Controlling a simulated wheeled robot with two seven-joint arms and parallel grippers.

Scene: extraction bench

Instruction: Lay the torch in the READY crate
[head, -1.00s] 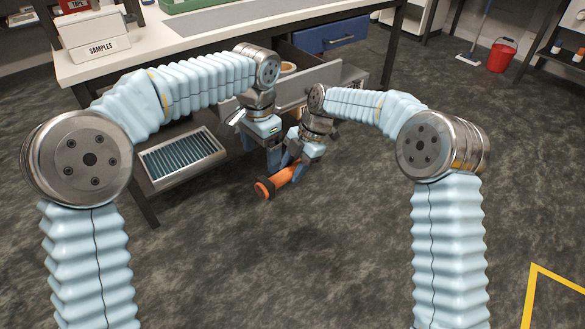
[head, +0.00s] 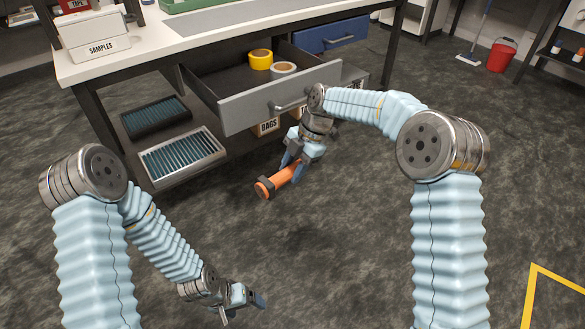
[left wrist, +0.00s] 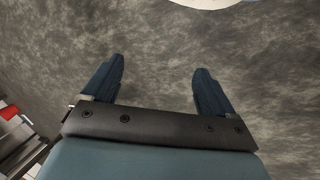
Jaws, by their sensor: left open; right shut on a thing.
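The torch (head: 279,181) is orange with a dark head at its lower left end. My right gripper (head: 292,165) is shut on the torch and holds it tilted above the floor, in front of the open drawer. My left gripper (head: 246,307) is low in the head view, open and empty, well apart from the torch. In the left wrist view its two dark blue fingers (left wrist: 157,82) are spread with only grey floor between them. I cannot see a crate marked READY in either view.
A grey drawer (head: 285,97) stands open under the white bench (head: 140,52), with a yellow tape roll (head: 261,60) and a pale one (head: 284,69) inside. A lower shelf holds slotted trays (head: 181,158). A box marked BAGS (head: 268,127) is below the drawer. Floor ahead is clear.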

